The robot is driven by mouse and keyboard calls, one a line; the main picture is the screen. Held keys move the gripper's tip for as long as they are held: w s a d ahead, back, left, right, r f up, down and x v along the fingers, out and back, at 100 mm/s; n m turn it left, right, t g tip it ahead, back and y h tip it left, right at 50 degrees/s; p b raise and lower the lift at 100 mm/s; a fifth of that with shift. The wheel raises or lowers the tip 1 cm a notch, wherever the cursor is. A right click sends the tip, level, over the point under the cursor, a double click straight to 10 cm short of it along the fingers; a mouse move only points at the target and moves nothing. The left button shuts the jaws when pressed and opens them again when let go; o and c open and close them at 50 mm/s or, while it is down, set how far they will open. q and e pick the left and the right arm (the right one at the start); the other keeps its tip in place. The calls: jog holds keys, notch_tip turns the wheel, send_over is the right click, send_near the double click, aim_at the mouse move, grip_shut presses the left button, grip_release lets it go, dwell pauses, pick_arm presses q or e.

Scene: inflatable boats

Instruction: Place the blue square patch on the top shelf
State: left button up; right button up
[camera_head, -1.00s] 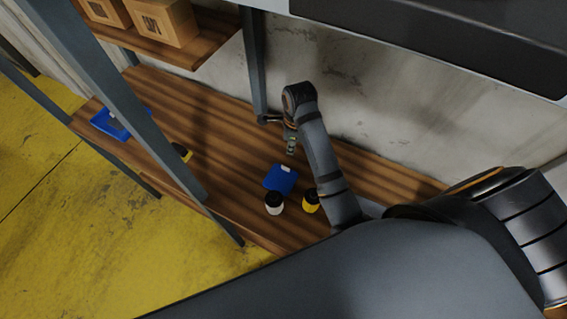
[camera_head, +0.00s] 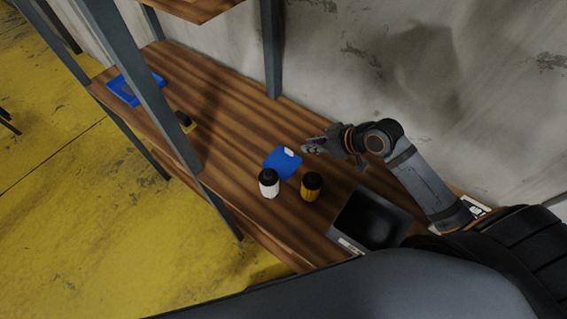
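A blue square patch (camera_head: 276,167) with a small white mark lies flat on the wooden board, behind two small bottles. My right gripper (camera_head: 308,146) is just to the right of and behind the patch, seen side-on above the board. It looks apart from the patch, with nothing visible in it. I cannot tell how far its fingers are spread. An upper wooden shelf (camera_head: 196,9) shows only partly at the top edge of the view. My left gripper is not in view.
A white bottle (camera_head: 269,184) and a yellow bottle (camera_head: 311,188), both dark-capped, stand in front of the patch. A dark tray-like object (camera_head: 371,218) lies to the right. Grey posts (camera_head: 150,95) cross the left side. Another blue item (camera_head: 122,92) lies far left.

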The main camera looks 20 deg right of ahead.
aim_at(292, 152)
jog(key=x, duration=0.5)
jog(key=shift+a+f+p, duration=0.2)
jog(key=shift+f+p, duration=0.2)
jog(key=p+x, duration=0.1)
jog(key=x, duration=0.3)
jog(key=shift+s+f, duration=0.1)
jog(key=shift+s, duration=0.1)
jog(key=shift+w+f, duration=0.15)
jog(key=shift+f, duration=0.1)
grip_shut()
